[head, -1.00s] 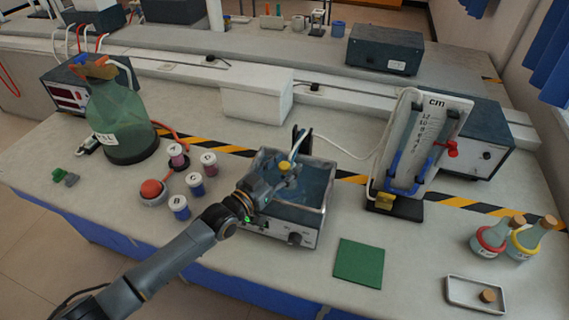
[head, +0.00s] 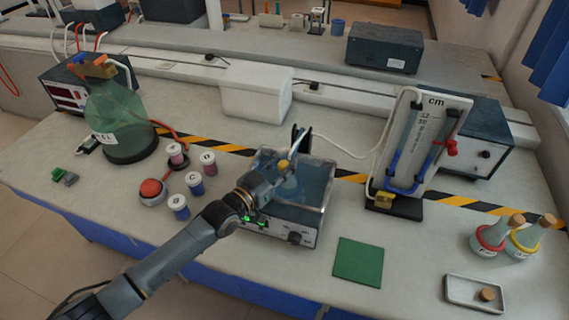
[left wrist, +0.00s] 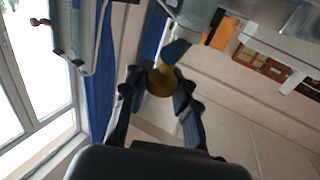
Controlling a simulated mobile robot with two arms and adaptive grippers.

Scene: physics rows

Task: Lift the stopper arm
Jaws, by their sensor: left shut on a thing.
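A yellow stopper (head: 283,164) is at the tip of my left gripper (head: 279,170), above the water bath (head: 310,229). A pale bluish glass shape (head: 290,184) shows below the stopper, inside or over the bath; I cannot tell whether it still touches the water. A white tube runs from near the stopper towards the manometer board (head: 425,140). In the left wrist view, the fingers of my left gripper (left wrist: 159,88) are shut on the yellow stopper (left wrist: 160,82), with glass beyond it (left wrist: 195,20). The gripper hides part of the bath. My right gripper is not in view.
Several lidded vials (head: 194,183) and a red-topped device (head: 152,191) stand left of the bath. A large green bottle (head: 117,120) is further left. A green mat (head: 358,262) lies on clear bench at the right; two stoppered flasks (head: 488,239) stand beyond it.

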